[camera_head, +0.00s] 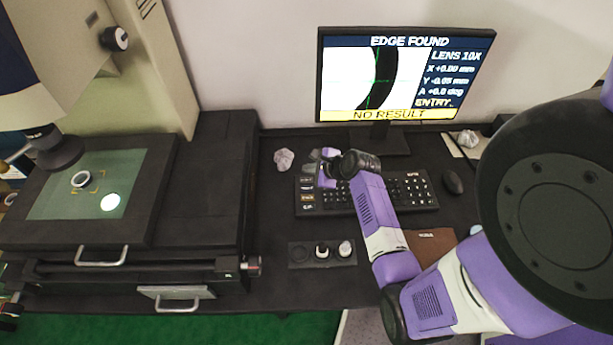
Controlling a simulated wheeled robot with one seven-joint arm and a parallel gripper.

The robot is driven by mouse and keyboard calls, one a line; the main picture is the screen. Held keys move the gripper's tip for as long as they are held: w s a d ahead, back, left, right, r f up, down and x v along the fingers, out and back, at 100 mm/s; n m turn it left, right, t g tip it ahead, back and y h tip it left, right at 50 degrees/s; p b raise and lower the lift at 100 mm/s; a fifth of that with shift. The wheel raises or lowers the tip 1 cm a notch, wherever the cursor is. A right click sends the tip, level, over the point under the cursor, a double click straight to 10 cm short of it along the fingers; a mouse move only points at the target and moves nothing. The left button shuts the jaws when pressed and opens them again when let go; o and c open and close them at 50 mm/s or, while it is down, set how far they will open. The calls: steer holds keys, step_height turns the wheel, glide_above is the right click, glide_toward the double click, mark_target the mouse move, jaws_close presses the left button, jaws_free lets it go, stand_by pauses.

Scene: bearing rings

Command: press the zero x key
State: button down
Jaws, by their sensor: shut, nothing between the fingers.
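The black keyboard (412,190) lies on the dark bench below the monitor. A column of labelled keys (307,197) runs down its left end, one of them orange-tan; the labels are too small to read, so I cannot tell which is zero x. My gripper (324,180) is shut and empty, over the keyboard's left part, just right of that column. My arm hides part of the keys; I cannot tell whether the fingertips touch one. The monitor (405,75) reads "EDGE FOUND", lens 10X, X +0.00 mm, Y about -0.05 mm, A +0.0 deg, "NO RESULT".
A measuring microscope stands at left; its glass stage (70,205) bears a ring (81,179). A mouse (453,182) is right, crumpled paper (284,159) left. A brown pad (432,243) lies near my arm.

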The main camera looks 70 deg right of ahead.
steer(key=shift+r+p, duration=1.1)
steer(key=shift+r, duration=0.25)
